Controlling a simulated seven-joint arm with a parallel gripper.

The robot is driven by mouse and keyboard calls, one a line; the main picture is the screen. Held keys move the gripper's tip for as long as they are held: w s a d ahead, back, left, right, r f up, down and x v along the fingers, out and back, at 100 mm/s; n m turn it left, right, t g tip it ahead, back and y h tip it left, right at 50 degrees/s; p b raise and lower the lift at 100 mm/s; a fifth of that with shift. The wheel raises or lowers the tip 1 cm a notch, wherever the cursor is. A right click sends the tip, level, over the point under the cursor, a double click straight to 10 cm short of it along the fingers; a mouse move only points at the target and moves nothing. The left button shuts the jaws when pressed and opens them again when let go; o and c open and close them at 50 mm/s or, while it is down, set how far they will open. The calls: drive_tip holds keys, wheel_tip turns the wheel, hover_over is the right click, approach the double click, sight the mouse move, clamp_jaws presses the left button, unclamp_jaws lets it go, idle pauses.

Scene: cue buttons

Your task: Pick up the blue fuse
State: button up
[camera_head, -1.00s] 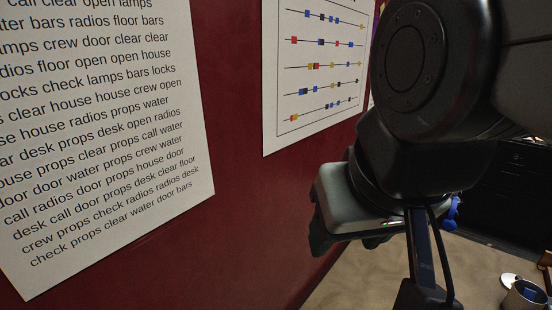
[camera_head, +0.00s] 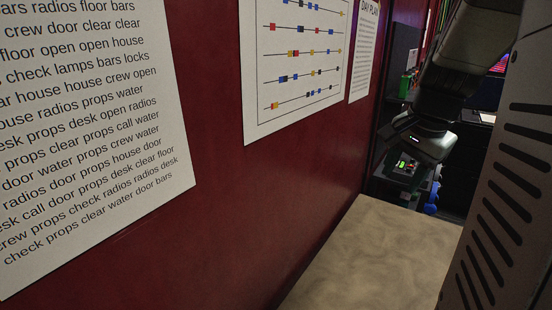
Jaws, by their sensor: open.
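My gripper (camera_head: 391,132) is in the upper right of the head view, near the far end of the red wall. No other blue fuse can be made out.
A dark red wall (camera_head: 235,215) runs along the left with a word sheet (camera_head: 85,150), a bead chart (camera_head: 295,65) and a day plan sheet (camera_head: 364,50). A beige surface (camera_head: 380,255) lies clear below. Dark shelves (camera_head: 400,170) with small items stand behind the gripper.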

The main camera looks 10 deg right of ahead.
drive_tip(key=s+d+f+m+g, duration=0.1)
drive_tip(key=s+d+f+m, duration=0.2)
drive_tip(key=d+f+m, duration=0.55)
drive_tip(key=s+d+f+m+g, duration=0.1)
drive_tip(key=s+d+f, duration=0.4)
drive_tip(key=d, duration=0.8)
drive_tip(key=s+d+f+m, duration=0.1)
drive_tip(key=s+d+f, duration=0.2)
drive_tip(key=f, duration=0.2)
drive_tip(key=s+d+f+m, duration=0.2)
drive_tip(key=s+d+f, duration=0.1)
drive_tip(key=f, duration=0.3)
drive_tip(key=s+d+f+m+g, duration=0.1)
drive_tip(key=s+d+f+m, duration=0.1)
drive_tip(key=f, duration=0.3)
drive_tip(key=shift+s+d+f, duration=0.4)
drive_tip(key=shift+s+d, duration=0.4)
drive_tip(key=shift+w+f, duration=0.2)
drive_tip(key=shift+f, duration=2.7)
clamp_jaws()
